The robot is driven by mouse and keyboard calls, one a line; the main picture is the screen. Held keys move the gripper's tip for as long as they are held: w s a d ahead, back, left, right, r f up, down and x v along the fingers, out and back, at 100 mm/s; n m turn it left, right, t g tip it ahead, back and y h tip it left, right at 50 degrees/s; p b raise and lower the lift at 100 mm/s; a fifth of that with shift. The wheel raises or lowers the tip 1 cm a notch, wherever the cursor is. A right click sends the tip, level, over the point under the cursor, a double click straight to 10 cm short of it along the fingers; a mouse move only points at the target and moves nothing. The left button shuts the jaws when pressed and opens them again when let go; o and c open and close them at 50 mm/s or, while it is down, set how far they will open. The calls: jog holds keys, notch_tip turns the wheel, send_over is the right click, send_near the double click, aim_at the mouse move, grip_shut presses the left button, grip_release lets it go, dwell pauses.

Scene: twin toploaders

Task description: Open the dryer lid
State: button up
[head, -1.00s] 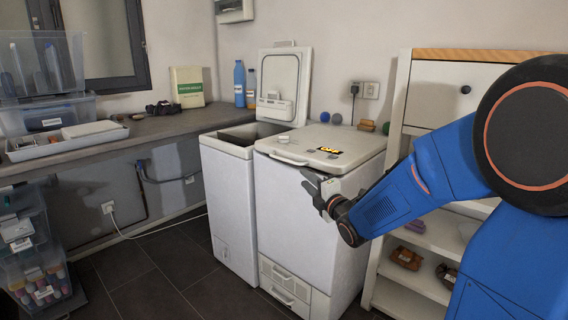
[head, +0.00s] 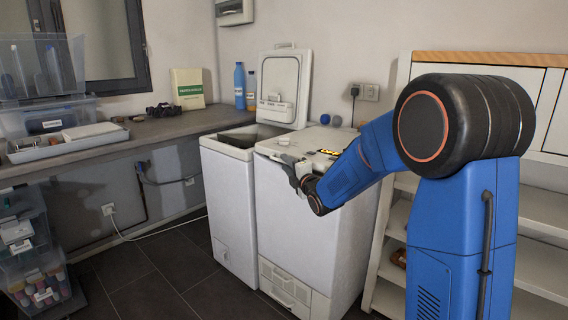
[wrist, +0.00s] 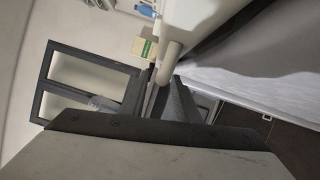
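The closed white toploader on the right (head: 300,220) has a lid (head: 312,142) with a yellow-and-black label; I take it as the dryer. A pale bar handle runs along the lid's front edge. My gripper (head: 292,168) is at that front edge, beside the handle. In the wrist view the pale handle bar (wrist: 170,62) reaches in between the two dark fingers (wrist: 160,92). The fingers look open around it, with a narrow gap; firm contact is not visible. My arm hides the lid's right part.
The left toploader (head: 228,205) stands close beside it with its lid (head: 278,85) raised. A grey counter (head: 170,125) with bottles, a book and a tray runs left. White shelves (head: 540,235) stand at right. Clear plastic bins (head: 25,235) stand at far left. Dark floor is free in front.

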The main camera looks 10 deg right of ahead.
jog(key=shift+x, duration=1.3)
grip_shut()
